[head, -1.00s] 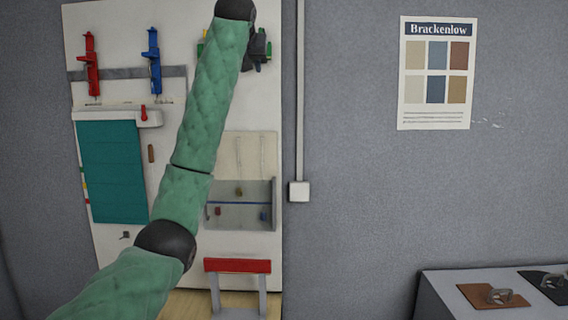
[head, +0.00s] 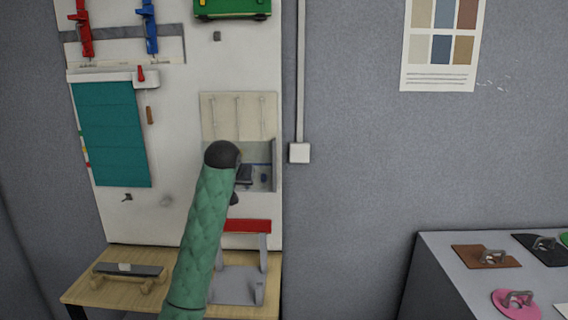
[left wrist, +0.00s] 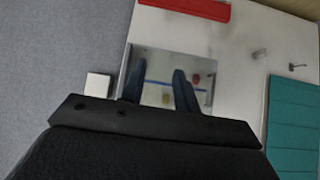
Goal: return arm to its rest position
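My left arm, in a green quilted sleeve, rises from the bottom of the head view. Its dark left gripper (head: 244,176) is mostly hidden behind the black wrist joint, in front of the lower part of the white wall board (head: 185,215). In the left wrist view the two dark fingers of the left gripper (left wrist: 160,92) stand apart with nothing between them. My right arm and gripper are in neither view.
A wooden bench (head: 92,292) stands below the board, with a red-topped stand (head: 245,226) and a dark bar on wooden feet (head: 128,270). Red (head: 82,30) and blue (head: 149,28) tools hang above. A grey table (head: 440,262) with flat handled pieces is at right.

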